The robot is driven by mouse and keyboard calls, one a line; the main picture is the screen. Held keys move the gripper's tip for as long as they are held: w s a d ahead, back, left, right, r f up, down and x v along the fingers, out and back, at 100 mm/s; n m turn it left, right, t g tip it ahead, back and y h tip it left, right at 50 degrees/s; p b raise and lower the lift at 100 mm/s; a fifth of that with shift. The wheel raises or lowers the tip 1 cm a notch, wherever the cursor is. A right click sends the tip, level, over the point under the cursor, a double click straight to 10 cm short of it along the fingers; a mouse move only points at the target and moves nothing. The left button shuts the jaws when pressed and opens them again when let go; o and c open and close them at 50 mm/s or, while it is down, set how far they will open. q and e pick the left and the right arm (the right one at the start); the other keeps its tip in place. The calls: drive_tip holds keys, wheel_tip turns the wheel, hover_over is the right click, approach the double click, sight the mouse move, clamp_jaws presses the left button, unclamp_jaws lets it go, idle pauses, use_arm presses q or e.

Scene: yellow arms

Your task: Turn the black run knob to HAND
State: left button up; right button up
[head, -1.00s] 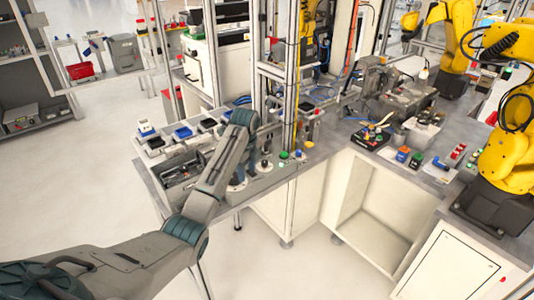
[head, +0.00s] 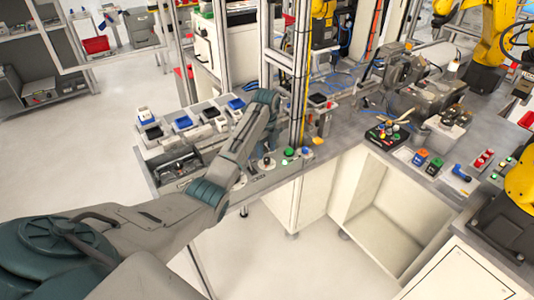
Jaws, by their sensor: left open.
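The control panel (head: 262,181) is the grey strip along the bench's front edge. A small dark knob (head: 266,161) stands on it on a pale round base, left of a green button (head: 288,152). I take it for the black run knob; its pointer and labels are too small to read. My left arm reaches over the bench from the lower left. Its wrist bends down above the panel, and my left gripper (head: 268,147) is open, small and partly hidden, close above the knob. I cannot tell whether it touches. My right gripper is not in view.
A metal post (head: 300,80) rises just behind the panel. A tray (head: 177,168) and several small switch boxes lie to the left. A black button box (head: 387,135) and coloured blocks sit on the right bench, near yellow robot arms (head: 492,45).

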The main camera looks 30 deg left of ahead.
sight(267, 159)
use_arm(q)
drive_tip(key=f, duration=0.3)
drive_tip(key=shift+w+f+p, duration=0.2)
drive_tip(key=shift+f+p, duration=0.15)
drive_tip(key=shift+f, duration=0.25)
drive_tip(key=shift+s, duration=0.1)
drive_tip(key=shift+c, duration=1.2)
clamp_jaws()
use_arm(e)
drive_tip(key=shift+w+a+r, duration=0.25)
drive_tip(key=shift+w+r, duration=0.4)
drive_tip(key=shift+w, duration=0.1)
